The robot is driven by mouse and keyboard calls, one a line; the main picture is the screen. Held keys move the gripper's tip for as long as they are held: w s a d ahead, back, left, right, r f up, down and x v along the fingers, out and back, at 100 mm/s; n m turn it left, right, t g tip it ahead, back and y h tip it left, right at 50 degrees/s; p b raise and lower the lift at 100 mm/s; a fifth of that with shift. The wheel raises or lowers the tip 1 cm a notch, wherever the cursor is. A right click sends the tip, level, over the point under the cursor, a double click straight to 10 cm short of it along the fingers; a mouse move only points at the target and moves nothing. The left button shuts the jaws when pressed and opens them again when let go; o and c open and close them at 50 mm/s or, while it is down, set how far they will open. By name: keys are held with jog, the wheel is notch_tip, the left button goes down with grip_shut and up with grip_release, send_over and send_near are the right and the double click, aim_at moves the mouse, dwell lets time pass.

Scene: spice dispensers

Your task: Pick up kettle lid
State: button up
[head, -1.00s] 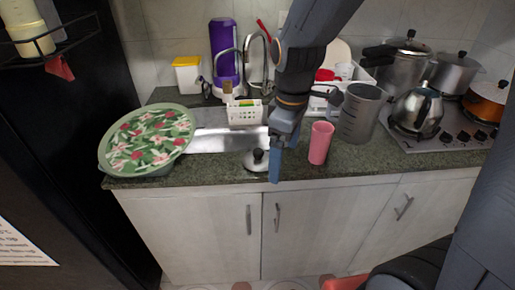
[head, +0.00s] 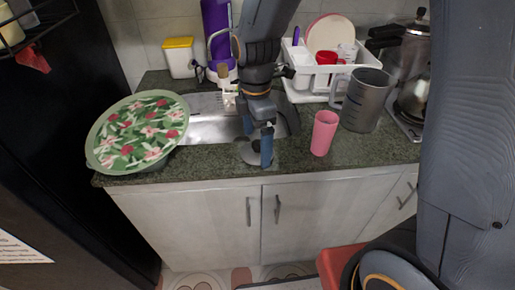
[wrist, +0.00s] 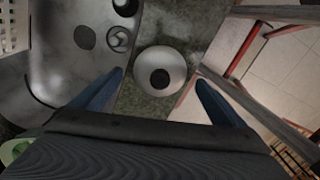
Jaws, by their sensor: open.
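The kettle lid (wrist: 158,88) is a round, light metal disc with a black knob in its middle. In the wrist view it lies on the dark green counter (wrist: 164,22), ahead of my fingertips and between their lines. In the head view the lid (head: 247,152) sits at the counter's front edge, before the sink, mostly hidden behind my gripper (head: 267,146). My gripper is open and empty, its two blue fingers well apart in the wrist view (wrist: 160,80). It points down over the lid. I cannot tell the exact height gap.
A pink cup (head: 323,133) and a grey measuring jug (head: 365,100) stand right of my gripper. The sink (head: 205,122) lies behind it. A flower-patterned covered basin (head: 138,132) is at the left. A white dish rack (head: 318,78) stands behind.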

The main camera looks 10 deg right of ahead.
jog(key=shift+f, duration=0.9)
jog(key=c, duration=1.1)
